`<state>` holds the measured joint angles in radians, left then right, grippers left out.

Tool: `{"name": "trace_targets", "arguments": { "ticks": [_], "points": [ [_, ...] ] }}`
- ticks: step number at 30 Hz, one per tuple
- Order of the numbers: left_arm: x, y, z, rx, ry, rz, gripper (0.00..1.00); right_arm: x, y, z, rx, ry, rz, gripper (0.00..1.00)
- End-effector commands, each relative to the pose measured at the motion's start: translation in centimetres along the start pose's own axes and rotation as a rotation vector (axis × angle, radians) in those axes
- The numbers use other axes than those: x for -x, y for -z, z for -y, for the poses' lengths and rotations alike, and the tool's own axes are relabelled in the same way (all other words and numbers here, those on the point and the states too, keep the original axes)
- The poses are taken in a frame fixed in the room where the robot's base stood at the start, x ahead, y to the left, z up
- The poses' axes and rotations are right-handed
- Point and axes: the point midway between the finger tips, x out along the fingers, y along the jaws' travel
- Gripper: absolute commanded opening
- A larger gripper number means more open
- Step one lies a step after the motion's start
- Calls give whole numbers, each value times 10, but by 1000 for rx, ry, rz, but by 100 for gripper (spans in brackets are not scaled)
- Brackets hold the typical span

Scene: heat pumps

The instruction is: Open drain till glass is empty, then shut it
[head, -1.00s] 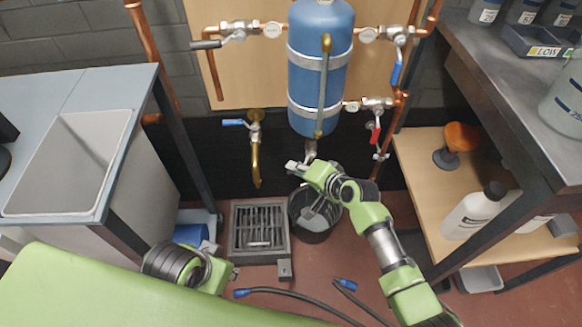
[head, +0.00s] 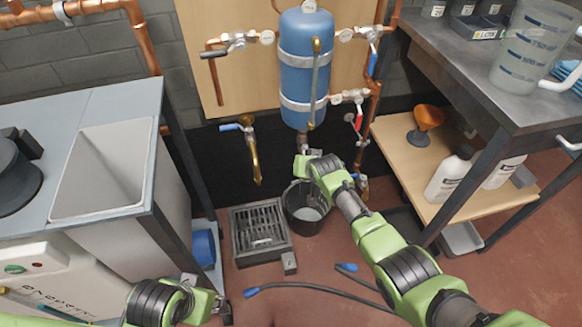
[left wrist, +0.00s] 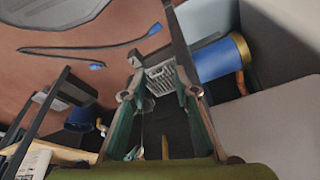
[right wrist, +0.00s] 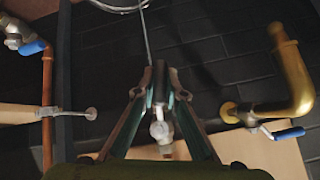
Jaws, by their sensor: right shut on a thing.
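The blue tank (head: 296,72) hangs on the wooden panel with a slim vertical glass tube (head: 315,75) on its front; its level is too small to read. The drain valve (head: 303,145) sits under the tank and also shows in the right wrist view (right wrist: 160,130). My right gripper (head: 304,160) is shut on the drain valve's handle, which its fingers (right wrist: 160,85) mostly hide. A black bucket (head: 291,222) stands on the floor below, with a greyish surface inside. My left gripper (head: 222,308) is open and empty at lower left, apart from everything.
A floor grate (head: 259,232) lies left of the bucket, under a brass tap (head: 249,145). Blue-ended hoses (head: 300,285) lie on the floor in front. A sink (head: 105,165) stands left; a bench (head: 470,75) and wooden shelf (head: 412,185) stand right.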

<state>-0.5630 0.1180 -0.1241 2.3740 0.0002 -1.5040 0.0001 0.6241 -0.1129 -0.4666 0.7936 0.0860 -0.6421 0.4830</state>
Motion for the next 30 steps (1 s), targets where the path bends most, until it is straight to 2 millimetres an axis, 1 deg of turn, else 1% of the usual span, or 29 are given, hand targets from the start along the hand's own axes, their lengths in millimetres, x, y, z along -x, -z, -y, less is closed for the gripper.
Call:
{"name": "trace_targets", "arguments": {
  "ticks": [1,3,9,22,23,24,30],
  "points": [
    [-4,0,0,0,-1,3,27,0,0,-5,15,-18,3,0],
    [-10,0,-1,0,-2,7,27,0,1,-9,31,-34,-2,0],
    [-19,-2,-1,-1,-2,10,27,-1,2,-16,55,-59,-10,0],
    [-21,-2,-1,-1,-2,9,27,-1,2,-17,58,-63,-12,0],
    [-21,-2,-1,-1,-2,9,27,-1,2,-17,58,-63,-12,19],
    [-21,-2,-1,-1,-2,9,27,-1,3,-17,58,-63,-13,28],
    [-21,-2,-1,-1,-2,9,27,-1,3,-16,57,-60,-14,28]
  ]
}}
